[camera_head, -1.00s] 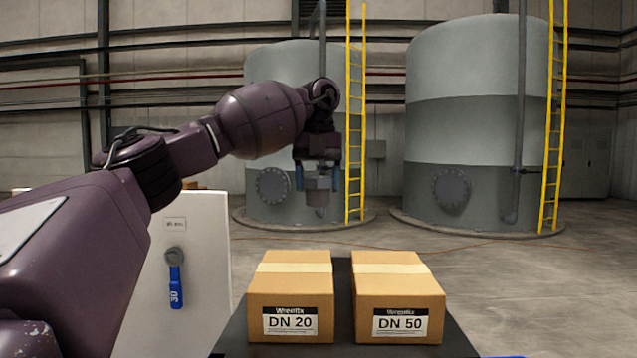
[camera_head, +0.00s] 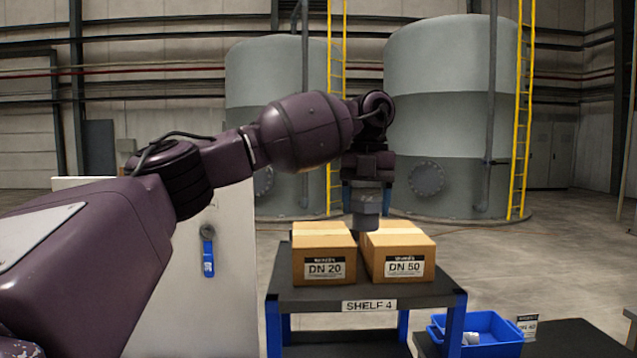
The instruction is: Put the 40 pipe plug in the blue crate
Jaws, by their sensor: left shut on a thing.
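My left gripper (camera_head: 367,203) is shut on a grey metal plug (camera_head: 366,220), which hangs below its blue fingers. In the picture the plug overlaps the upper part of the two cardboard boxes; its size marking cannot be read. The blue crate (camera_head: 494,350) stands low at the bottom right, right of and below the shelf. A small white item (camera_head: 471,338) lies inside the crate. The gripper and plug are well above and to the left of the crate. My right gripper is not in view.
A dark table marked SHELF 4 (camera_head: 300,296) bears a DN 20 box (camera_head: 324,268) and a DN 50 box (camera_head: 403,266). A label card (camera_head: 527,328) stands beside the crate. A white panel with a blue-handled valve (camera_head: 208,257) is at left. Floor at right is open.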

